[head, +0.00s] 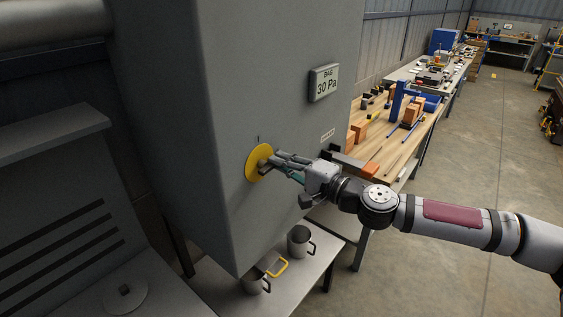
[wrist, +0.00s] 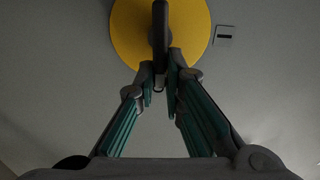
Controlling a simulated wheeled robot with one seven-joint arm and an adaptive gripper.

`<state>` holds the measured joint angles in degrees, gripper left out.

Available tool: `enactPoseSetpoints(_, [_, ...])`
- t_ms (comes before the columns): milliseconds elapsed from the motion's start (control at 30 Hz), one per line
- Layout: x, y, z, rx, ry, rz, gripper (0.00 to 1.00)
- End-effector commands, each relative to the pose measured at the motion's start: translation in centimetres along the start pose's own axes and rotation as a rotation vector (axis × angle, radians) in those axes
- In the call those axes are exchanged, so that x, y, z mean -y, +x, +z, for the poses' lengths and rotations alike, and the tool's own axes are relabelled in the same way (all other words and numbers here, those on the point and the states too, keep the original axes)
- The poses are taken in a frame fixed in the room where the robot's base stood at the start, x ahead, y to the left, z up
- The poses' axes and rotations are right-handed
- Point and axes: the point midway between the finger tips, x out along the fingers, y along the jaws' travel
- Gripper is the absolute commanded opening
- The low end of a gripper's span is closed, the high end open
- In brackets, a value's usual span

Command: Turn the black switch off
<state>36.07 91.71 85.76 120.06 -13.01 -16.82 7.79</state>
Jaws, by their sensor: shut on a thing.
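The black switch (wrist: 160,30) is a dark handle in front of a round yellow plate (head: 257,163) on the grey cabinet's face. In the wrist view the yellow plate (wrist: 127,28) fills the top middle, and the handle stands upright in the picture across its centre. My gripper (head: 272,162) reaches the plate from the right in the head view. In the wrist view my gripper (wrist: 161,72) has its fingertips closed around the lower part of the handle. In the head view the fingers hide most of the handle.
The grey cabinet (head: 210,90) carries a "BAG 30 Pa" display (head: 324,83) and a small label (head: 328,135). Mugs (head: 300,240) stand on a low table below. A wooden workbench (head: 385,150) with tools and blocks is behind my arm. Open floor lies at the right.

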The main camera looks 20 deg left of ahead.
Motion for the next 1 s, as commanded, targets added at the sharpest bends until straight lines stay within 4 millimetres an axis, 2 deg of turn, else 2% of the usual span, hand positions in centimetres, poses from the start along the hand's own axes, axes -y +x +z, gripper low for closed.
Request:
enactPoseSetpoints(633, [-0.20,-0.01,-0.25,-0.006,0.053,0.000,0.00])
enactPoseSetpoints(667, [-0.21,-0.02,-0.26,-0.006,0.053,0.000,0.12])
enactPoseSetpoints(733, [-0.21,-0.02,-0.25,-0.005,0.053,0.001,0.28])
enactPoseSetpoints(1000, [-0.19,-0.01,-0.10,-0.002,0.051,0.000,0.30])
